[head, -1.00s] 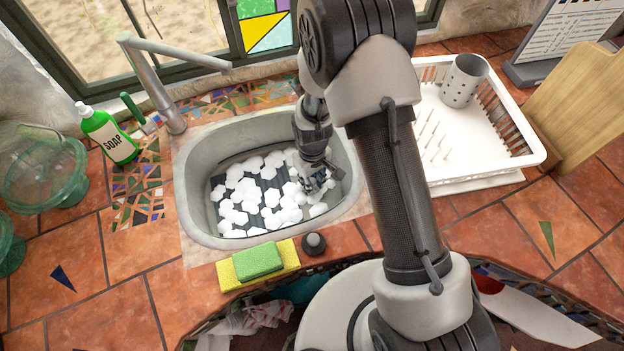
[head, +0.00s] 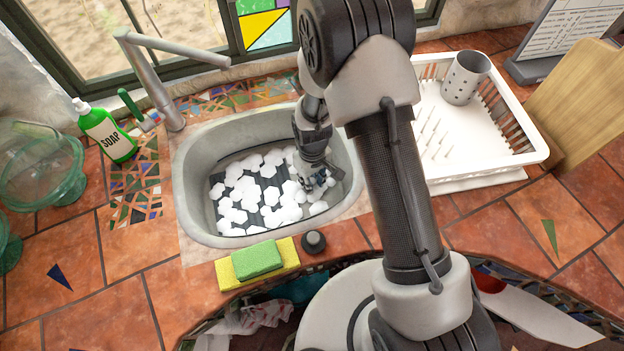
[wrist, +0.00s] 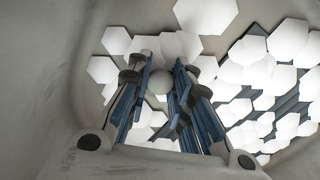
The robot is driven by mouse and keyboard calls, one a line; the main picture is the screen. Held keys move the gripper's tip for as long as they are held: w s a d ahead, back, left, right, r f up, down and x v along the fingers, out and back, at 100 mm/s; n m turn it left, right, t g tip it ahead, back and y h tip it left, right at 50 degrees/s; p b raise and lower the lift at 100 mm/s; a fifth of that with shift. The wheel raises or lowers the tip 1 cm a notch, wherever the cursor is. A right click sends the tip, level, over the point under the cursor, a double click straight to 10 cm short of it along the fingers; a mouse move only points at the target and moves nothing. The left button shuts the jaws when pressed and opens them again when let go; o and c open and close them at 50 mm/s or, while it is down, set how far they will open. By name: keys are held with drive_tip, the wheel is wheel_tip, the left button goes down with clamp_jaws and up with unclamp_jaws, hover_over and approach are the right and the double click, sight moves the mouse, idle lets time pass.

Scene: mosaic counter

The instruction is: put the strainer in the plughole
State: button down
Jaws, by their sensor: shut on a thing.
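My gripper (head: 316,182) is down inside the grey sink (head: 190,205), at its right side near the wall. In the wrist view its blue-lined fingers (wrist: 163,80) are shut on a pale round knob, the strainer's (wrist: 159,83). The rest of the strainer is hidden by the fingers and the white hexagonal pieces. The plughole cannot be made out in either view. White hexagons (head: 235,196) lie scattered over a dark slatted surface on the sink floor.
A green sponge (head: 257,259) on a yellow cloth and a dark round knobbed piece (head: 313,242) lie at the sink's front edge. The tap (head: 155,75) reaches over its back left. A soap bottle (head: 106,131) stands left and a white dish rack (head: 480,165) right.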

drive_tip(key=shift+f, duration=0.1)
drive_tip(key=c, duration=1.4)
unclamp_jaws()
drive_tip(key=shift+o, duration=0.5)
drive_tip(key=o, duration=0.4)
drive_tip(key=shift+r+p, duration=4.15)
drive_tip(key=shift+r, duration=1.85)
drive_tip(key=shift+r, duration=0.1)
